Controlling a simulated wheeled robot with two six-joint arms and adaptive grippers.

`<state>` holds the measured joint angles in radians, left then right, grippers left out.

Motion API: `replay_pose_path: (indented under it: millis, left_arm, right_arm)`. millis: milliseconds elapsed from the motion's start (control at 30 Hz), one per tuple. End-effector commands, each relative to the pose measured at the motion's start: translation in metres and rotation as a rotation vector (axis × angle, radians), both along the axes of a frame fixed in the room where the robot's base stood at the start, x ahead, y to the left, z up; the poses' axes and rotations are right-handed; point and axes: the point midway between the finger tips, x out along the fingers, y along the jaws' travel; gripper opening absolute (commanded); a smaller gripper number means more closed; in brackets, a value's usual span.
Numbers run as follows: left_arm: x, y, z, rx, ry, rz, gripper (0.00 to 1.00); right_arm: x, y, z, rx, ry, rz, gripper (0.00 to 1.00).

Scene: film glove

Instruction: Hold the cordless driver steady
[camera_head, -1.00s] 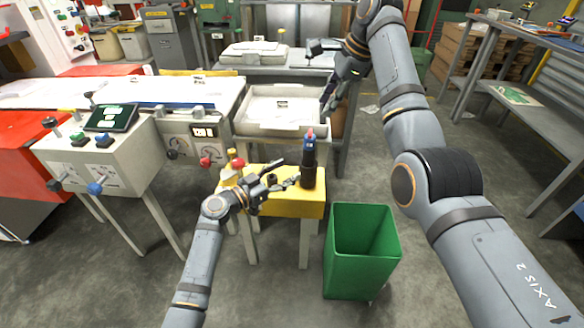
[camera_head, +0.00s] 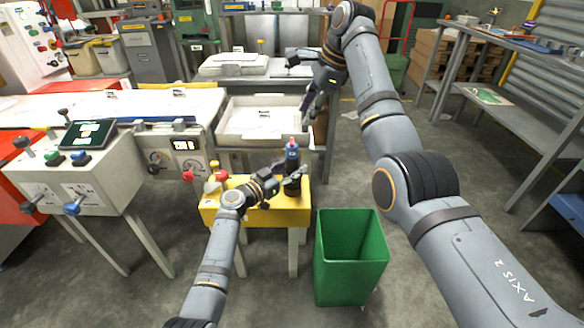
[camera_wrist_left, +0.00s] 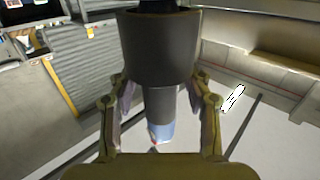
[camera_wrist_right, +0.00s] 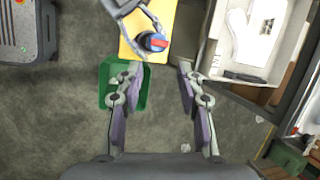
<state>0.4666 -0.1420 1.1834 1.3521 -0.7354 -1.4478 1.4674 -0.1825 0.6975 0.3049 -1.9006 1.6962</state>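The cordless driver (camera_head: 292,157) stands upright on the yellow table (camera_head: 262,216), with a red tip, blue upper part and dark, wider base. My left gripper (camera_head: 295,178) is at the driver's lower part, its fingers to either side. In the left wrist view, the driver's wide dark base (camera_wrist_left: 160,50) lies between the spread fingers. Gaps show beside the narrower shaft; contact at the fingertips is unclear. My right gripper (camera_wrist_right: 160,72) is open and empty, high above the floor. The driver's red and blue top (camera_wrist_right: 153,42) shows beyond it in the right wrist view.
A green bin (camera_head: 350,262) stands right of the yellow table. Red and yellow knobs (camera_head: 216,180) sit at the table's left end. A white tray (camera_head: 262,136) lies behind. A control console (camera_head: 75,175) stands left. Open floor lies to the right.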

Motion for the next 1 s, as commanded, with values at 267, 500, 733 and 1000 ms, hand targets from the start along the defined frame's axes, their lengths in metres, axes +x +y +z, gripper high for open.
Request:
replay_pose_path:
  millis: [267, 500, 733, 1000]
  left_arm:
    - [0.000, 0.000, 0.000, 0.000, 0.000, 0.000, 0.07]
    - [0.000, 0.000, 0.000, 0.000, 0.000, 0.000, 0.00]
    - [0.000, 0.000, 0.000, 0.000, 0.000, 0.000, 0.00]
    - [0.000, 0.000, 0.000, 0.000, 0.000, 0.000, 0.00]
  right_arm:
    - [0.000, 0.000, 0.000, 0.000, 0.000, 0.000, 0.38]
    - [0.000, 0.000, 0.000, 0.000, -0.007, 0.017, 0.24]
    - [0.002, -0.008, 0.002, -0.010, -0.159, 0.396, 0.00]
    - [0.002, -0.020, 0.008, -0.058, -0.544, 1.134, 0.00]
